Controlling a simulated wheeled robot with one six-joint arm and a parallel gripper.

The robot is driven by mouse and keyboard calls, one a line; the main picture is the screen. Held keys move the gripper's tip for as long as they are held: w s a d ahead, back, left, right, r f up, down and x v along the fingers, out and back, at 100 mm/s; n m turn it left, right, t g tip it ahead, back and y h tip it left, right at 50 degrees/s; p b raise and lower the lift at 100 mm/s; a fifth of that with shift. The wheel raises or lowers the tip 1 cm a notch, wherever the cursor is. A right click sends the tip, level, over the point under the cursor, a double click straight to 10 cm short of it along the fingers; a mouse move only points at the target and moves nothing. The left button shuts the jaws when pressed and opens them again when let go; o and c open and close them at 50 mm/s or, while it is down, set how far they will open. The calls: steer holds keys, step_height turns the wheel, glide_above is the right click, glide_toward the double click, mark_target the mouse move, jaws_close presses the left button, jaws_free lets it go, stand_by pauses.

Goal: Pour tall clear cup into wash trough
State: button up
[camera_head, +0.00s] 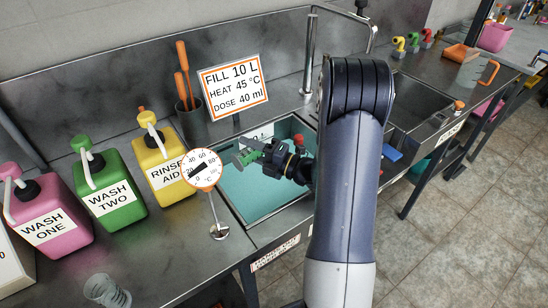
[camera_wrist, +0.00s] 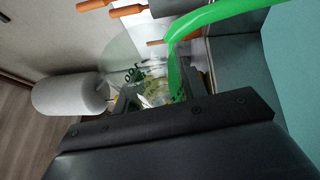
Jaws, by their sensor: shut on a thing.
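The wash trough (camera_head: 265,195) is the teal-filled basin in the middle of the head view; its teal also shows at the right of the wrist view (camera_wrist: 295,60). My gripper (camera_head: 268,154) is above the trough, near its back half.
A round dial on a stand (camera_head: 201,169) is close left of the trough. Yellow (camera_head: 160,160), green (camera_head: 108,190) and pink (camera_head: 50,220) bottles line the left counter. Another clear cup (camera_head: 106,291) is at the front. A tap (camera_head: 310,50) stands behind; another sink (camera_head: 420,105) is right.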

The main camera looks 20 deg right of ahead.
steer(key=shift+d+r+m+t+p, duration=0.15)
steer(key=shift+r+m+t+p, duration=0.25)
steer(key=shift+r+m+p, duration=0.55)
step_height(320, 180, down, 3)
steer(key=n+b, duration=0.2)
steer(key=b, duration=0.1)
steer(key=shift+g, duration=0.4)
steer(key=shift+a+f+n+b, duration=0.25)
steer(key=shift+n+b, duration=0.3)
steer(key=shift+b, duration=0.3)
steer(key=shift+s+a+r, duration=0.1)
steer(key=shift+a+r, duration=0.15)
steer(key=shift+r, duration=0.1)
steer(key=shift+s+a+f+n+g+h+b, duration=0.25)
steer(key=shift+a+f+n+g+b, duration=0.3)
steer(key=shift+n+b, duration=0.4)
steer(key=shift+f+n, duration=0.1)
steer(key=shift+n, duration=0.25)
steer(key=shift+s+a+f+n+g+h+b, duration=0.15)
steer(key=shift+a+f+n+h+b, duration=0.35)
steer(key=shift+n+h+b, duration=0.9)
steer(key=shift+s+a+f+n+g+h+b, duration=0.15)
steer(key=shift+a+f+n+h+b, duration=0.45)
steer(key=shift+n+b, duration=0.95)
steer(key=shift+s+a+f+n+g+h+b, duration=0.15)
steer(key=shift+a+f+n+h+b, duration=0.25)
steer(key=shift+n+h+b, duration=1.1)
